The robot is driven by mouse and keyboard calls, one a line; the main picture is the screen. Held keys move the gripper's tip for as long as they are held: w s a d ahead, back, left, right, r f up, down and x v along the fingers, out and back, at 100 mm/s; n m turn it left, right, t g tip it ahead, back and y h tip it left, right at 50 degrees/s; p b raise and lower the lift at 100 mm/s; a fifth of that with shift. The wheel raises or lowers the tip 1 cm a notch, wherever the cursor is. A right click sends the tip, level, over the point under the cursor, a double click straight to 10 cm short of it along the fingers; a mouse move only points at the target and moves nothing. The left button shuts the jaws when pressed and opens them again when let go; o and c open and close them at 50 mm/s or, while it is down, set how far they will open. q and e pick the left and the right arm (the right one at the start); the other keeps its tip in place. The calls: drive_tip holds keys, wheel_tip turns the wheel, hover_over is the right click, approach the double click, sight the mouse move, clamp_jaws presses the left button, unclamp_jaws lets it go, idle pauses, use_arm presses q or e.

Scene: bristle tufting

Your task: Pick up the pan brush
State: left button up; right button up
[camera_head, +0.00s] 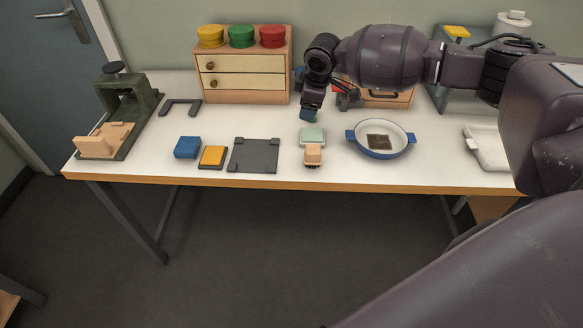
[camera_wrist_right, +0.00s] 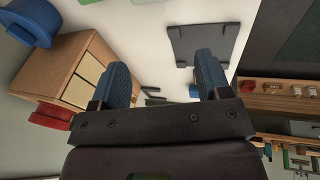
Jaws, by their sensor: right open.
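A small tan block with dark bristles beneath it, which looks like the pan brush (camera_head: 313,155), sits near the table's front edge. It touches or nearly touches a pale green block (camera_head: 312,136) behind it. A blue round pan (camera_head: 409,150) with a brown square inside stands to their right. My right gripper (camera_head: 308,114) hangs above the table, behind and above the green block, apart from both. In the right wrist view its two blue fingers (camera_wrist_right: 163,72) are spread with nothing between them. The brush cannot be made out in that view. My left gripper is not in view.
A grey plate (camera_head: 253,155), a yellow-topped block (camera_head: 212,157) and a blue block (camera_head: 187,147) lie left of the brush. A drawer box (camera_head: 243,78) with coloured round lids stands behind. A green press (camera_head: 128,98) is far left, a white tray (camera_head: 487,150) right.

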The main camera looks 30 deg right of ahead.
drive_tip(key=s+a+f+g, duration=0.2)
drive_tip(key=s+g, duration=0.1)
drive_tip(key=s, duration=0.2)
hover_over(314, 148)
drive_tip(key=a, duration=0.1)
drive_tip(key=shift+n+g, duration=0.3)
drive_tip(key=shift+n, duration=0.1)
wheel_tip(314, 148, down, 5)
drive_tip(key=shift+b, duration=0.4)
drive_tip(key=f, duration=0.5)
drive_tip(key=shift+d+f+b, duration=0.15)
drive_tip(key=shift+d+b, duration=0.25)
drive_tip(key=shift+f, duration=0.3)
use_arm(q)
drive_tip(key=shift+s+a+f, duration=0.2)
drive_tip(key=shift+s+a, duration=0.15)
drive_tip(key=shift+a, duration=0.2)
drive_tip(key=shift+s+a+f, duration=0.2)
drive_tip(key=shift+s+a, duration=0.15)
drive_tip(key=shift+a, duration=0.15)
